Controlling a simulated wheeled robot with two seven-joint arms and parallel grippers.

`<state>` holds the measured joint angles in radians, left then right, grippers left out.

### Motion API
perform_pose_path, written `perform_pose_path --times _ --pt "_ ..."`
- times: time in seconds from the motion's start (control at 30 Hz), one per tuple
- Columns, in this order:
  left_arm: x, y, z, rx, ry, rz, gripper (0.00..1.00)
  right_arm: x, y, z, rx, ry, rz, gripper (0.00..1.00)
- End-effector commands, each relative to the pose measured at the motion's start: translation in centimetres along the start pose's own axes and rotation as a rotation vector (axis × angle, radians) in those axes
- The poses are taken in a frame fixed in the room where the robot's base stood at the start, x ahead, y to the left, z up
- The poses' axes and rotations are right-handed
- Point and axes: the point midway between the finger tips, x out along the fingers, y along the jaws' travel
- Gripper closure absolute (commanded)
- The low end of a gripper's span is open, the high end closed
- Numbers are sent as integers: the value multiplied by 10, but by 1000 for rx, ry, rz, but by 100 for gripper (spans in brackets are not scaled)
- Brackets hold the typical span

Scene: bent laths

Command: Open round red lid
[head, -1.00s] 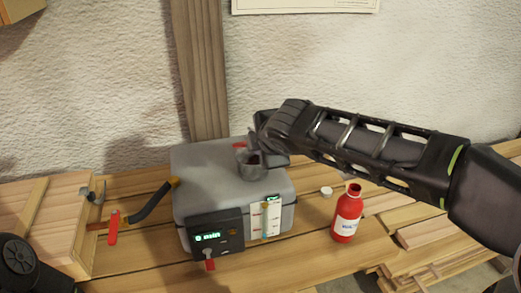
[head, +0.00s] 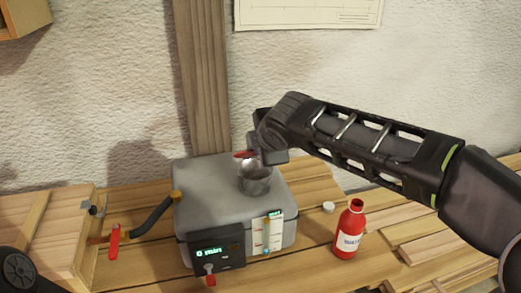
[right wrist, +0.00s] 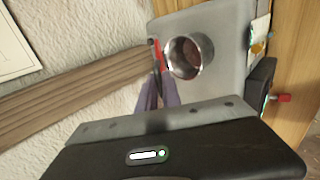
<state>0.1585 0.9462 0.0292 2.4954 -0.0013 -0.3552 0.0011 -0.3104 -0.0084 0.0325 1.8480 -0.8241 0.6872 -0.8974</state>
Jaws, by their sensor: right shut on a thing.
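A grey box-shaped steamer (head: 215,178) stands on the wooden bench, with a round metal filler neck (head: 256,183) on its top. The neck's mouth is uncovered, and its hollow inside also shows in the right wrist view (right wrist: 190,56). The round red lid (head: 243,154) is swung up at the back of the neck; in the right wrist view it is a thin red edge (right wrist: 160,54) beside the mouth. My right gripper (head: 262,152) is shut on the lid, its purple-grey fingers (right wrist: 157,88) reaching the edge. My left gripper is not in view.
A red bottle (head: 350,230) stands right of the steamer, with a small white cap (head: 328,207) behind it. A black hose (head: 152,216) leaves the steamer's left side towards a red-handled valve (head: 114,241). A wooden post (head: 203,80) rises behind.

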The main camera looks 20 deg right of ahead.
Motion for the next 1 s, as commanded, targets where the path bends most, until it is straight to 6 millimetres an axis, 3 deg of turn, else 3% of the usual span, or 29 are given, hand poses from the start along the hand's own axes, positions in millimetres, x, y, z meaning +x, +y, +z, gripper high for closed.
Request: perform_pose_path --times 0.33,0.7,1.0 --pt "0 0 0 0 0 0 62 0 4 0 0 0 2 100" --pt "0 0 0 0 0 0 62 5 29 0 0 0 3 100" --pt "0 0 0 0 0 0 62 6 36 0 -1 0 2 100"
